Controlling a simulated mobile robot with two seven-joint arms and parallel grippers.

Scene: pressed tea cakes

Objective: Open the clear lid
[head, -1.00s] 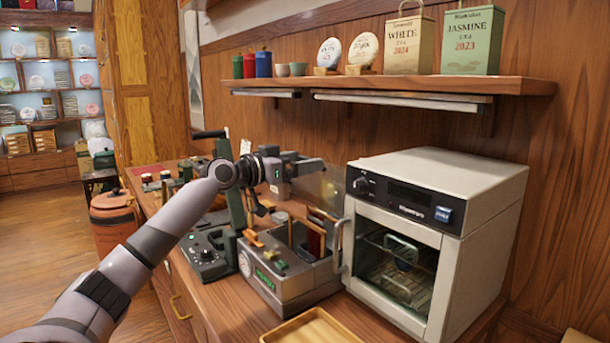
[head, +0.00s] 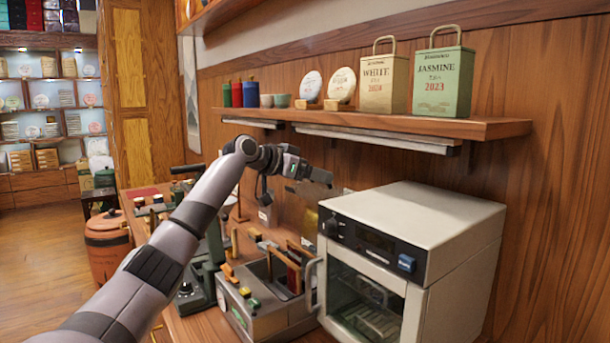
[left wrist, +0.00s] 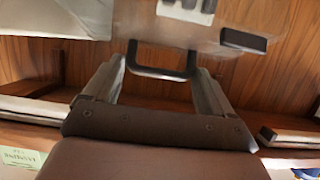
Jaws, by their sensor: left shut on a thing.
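The clear lid (head: 300,210) is a faint see-through panel, raised and steeply tilted above the grey machine (head: 262,312) on the counter. My left gripper (head: 322,177) is above the machine, at the lid's upper edge and just below the wall shelf. In the left wrist view, a dark U-shaped handle (left wrist: 160,73) sits between the two fingers, and the gripper is shut on it. The lid's panel fills part of the top of that view (left wrist: 165,35). Its exact outline is hard to make out. My right gripper is not in view.
A white oven-like box (head: 420,235) with a glass door stands right of the machine. The wall shelf (head: 400,122) with tins, cups and tea cakes hangs close above my left gripper. Dark equipment stands left of the machine.

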